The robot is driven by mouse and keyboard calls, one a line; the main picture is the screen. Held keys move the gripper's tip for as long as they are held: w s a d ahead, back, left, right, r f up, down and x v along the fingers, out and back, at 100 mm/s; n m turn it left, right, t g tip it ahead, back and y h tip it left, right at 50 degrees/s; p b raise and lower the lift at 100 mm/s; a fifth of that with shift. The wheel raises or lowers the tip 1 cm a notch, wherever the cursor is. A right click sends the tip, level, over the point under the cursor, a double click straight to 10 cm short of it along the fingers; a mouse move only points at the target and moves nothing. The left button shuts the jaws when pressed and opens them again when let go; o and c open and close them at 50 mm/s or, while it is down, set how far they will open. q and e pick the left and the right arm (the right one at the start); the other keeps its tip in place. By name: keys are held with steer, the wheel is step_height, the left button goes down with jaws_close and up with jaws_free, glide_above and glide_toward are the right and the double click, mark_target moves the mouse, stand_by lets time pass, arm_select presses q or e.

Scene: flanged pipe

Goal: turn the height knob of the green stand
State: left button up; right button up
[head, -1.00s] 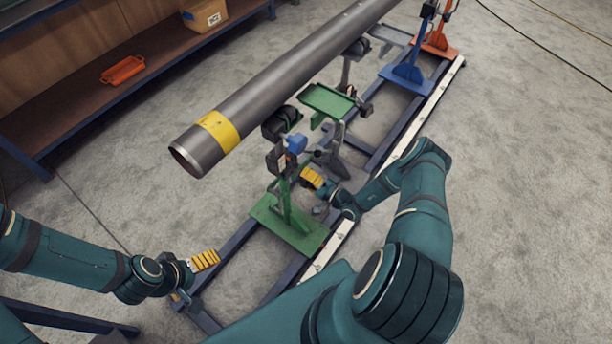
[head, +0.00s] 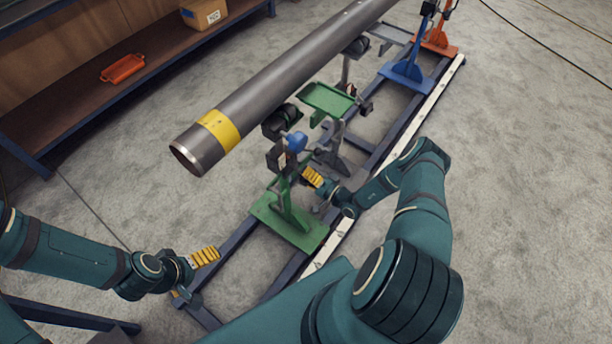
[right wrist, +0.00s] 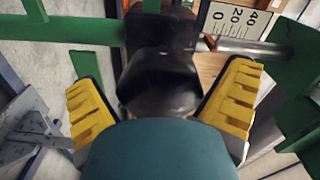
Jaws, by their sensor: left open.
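The green stand (head: 290,222) stands on the dark rail frame under the near end of the pipe. Its post carries a dark block and a blue part (head: 296,142) near the top. My right gripper (head: 313,177) is low beside the post, on its right. In the right wrist view its yellow fingers (right wrist: 165,105) are wide apart, with a dark rounded part (right wrist: 160,80) between them; I cannot tell whether this is the height knob or whether the fingers touch it. My left gripper (head: 206,257) is open and empty, left of the green base, apart from the stand.
The grey pipe (head: 270,85) with a yellow band lies above the stands. A blue stand (head: 408,75) and an orange stand (head: 437,45) are farther along the rail. A scale plate (right wrist: 235,20) and metal rod (right wrist: 255,47) are near my right fingers.

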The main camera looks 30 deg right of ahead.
steer(key=shift+s, duration=0.1)
steer(key=v, duration=1.2)
steer(key=s+a+r+n+g+y, duration=0.1)
steer(key=a+r+n+g+y, duration=0.15)
steer(key=a+g, duration=0.5)
steer(key=s+a+r+n+g+y, duration=0.15)
steer(key=a+g+y, duration=0.3)
steer(key=a, duration=0.55)
steer(key=s+a+r+n+g+h, duration=0.3)
steer(key=s+a+g+h, duration=0.15)
steer(key=s+g, duration=0.2)
steer(key=w+a+r+n+t+h, duration=0.2)
steer(key=r+h, duration=0.3)
steer(key=r, duration=0.3)
steer(key=shift+w+a+r+t, duration=0.15)
steer(key=shift+a+r+t, duration=0.15)
steer(key=shift+a+t, duration=0.5)
